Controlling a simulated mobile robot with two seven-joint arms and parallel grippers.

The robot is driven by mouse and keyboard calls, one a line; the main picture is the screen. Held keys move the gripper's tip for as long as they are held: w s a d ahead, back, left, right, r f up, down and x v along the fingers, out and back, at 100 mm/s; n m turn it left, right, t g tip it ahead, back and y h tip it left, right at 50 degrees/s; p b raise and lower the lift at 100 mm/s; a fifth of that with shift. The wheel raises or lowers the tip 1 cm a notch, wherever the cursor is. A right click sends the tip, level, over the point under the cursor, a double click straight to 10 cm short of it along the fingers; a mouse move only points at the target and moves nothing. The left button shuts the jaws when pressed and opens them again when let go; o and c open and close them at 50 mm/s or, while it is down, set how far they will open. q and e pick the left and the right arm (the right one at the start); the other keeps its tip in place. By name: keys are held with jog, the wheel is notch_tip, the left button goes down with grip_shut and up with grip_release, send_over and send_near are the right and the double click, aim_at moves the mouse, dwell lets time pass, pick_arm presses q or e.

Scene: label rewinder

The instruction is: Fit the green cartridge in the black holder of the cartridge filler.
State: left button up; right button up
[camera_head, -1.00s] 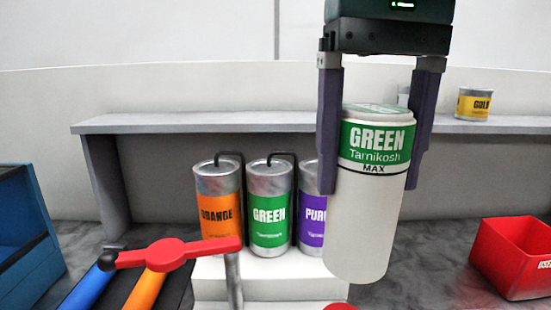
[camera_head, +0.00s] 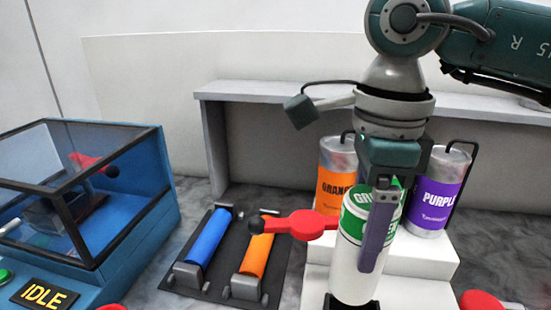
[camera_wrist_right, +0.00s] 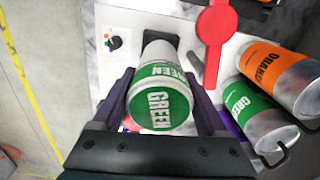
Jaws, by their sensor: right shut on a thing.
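The green cartridge (camera_head: 350,265) is a white cylinder with a green label at its upper end. It stands about upright in the head view, and its labelled end faces the camera in the right wrist view (camera_wrist_right: 160,105). My right gripper (camera_head: 375,255) is shut on it, with one finger across its near side. The black holder (camera_head: 345,305) shows only partly, at the cartridge's lower end by the bottom edge; in the right wrist view it is a dark patch (camera_wrist_right: 170,40) behind the cartridge. I cannot tell whether the cartridge is inside it or just above. My left gripper is out of view.
A red lever (camera_head: 305,225) reaches close to the cartridge's left side. Orange (camera_head: 335,185) and purple (camera_head: 435,205) canisters stand behind on a white step. Blue and orange rollers (camera_head: 208,237) lie left. A blue machine reading IDLE (camera_head: 130,255) stands far left.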

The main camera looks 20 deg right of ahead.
aim_at(360, 291)
jog(key=m, duration=0.1)
jog(key=d+f+m, duration=0.1)
jog(key=shift+s+d+f+m, duration=0.1)
jog(key=shift+s+f+m, duration=0.2)
jog(key=shift+m, duration=0.1)
jog(key=shift+d+f+m, duration=0.15)
jog(key=shift+f+m, duration=0.2)
jog(key=shift+m, duration=0.05)
notch_tip(360, 291, down, 8)
jog(key=b, duration=0.6)
jog(key=shift+f+b, duration=0.45)
jog(key=shift+b, duration=0.1)
jog(key=shift+f+b, duration=0.3)
jog(key=shift+f, duration=0.05)
jog(key=o, duration=1.4)
jog(key=shift+r, duration=0.1)
notch_tip(360, 291, up, 10)
jog(key=shift+f+b, duration=0.1)
jog(key=shift+b, duration=0.5)
jog(key=shift+s, duration=0.15)
